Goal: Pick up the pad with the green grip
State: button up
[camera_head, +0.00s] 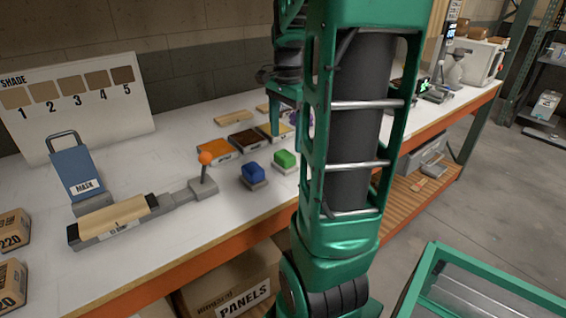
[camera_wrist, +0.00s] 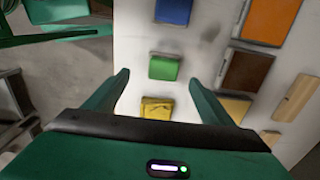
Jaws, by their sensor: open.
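The pad with the green grip (camera_head: 285,158) stands on the white bench top, to the right of a pad with a blue grip (camera_head: 253,172). In the wrist view the green grip (camera_wrist: 163,68) shows between and just beyond my fingertips. The blue grip (camera_wrist: 173,12) is farther off at the top edge. A yellow pad (camera_wrist: 157,109) lies between my fingers, nearer the palm. My gripper (camera_wrist: 159,78) is open, with no pad held. In the head view my arm hides part of the bench, and the yellow pad cannot be made out.
An orange tray (camera_wrist: 269,19) and a brown tray (camera_wrist: 247,72) lie beside the pads. A lever with an orange knob (camera_head: 206,158) stands left of the blue pad. A blue MASK board (camera_head: 77,172) and a sanding block (camera_head: 113,220) are farther left.

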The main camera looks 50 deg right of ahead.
aim_at(285, 154)
notch_tip(285, 154, down, 4)
jog(key=shift+r, duration=0.15)
jog(key=shift+w+d+f, duration=0.1)
jog(key=shift+w+f, duration=0.1)
jog(key=shift+f, duration=1.1)
jog(key=shift+w+f, duration=0.15)
jog(key=shift+f, duration=1.15)
jog(key=shift+c, duration=0.7)
jog(key=c, duration=1)
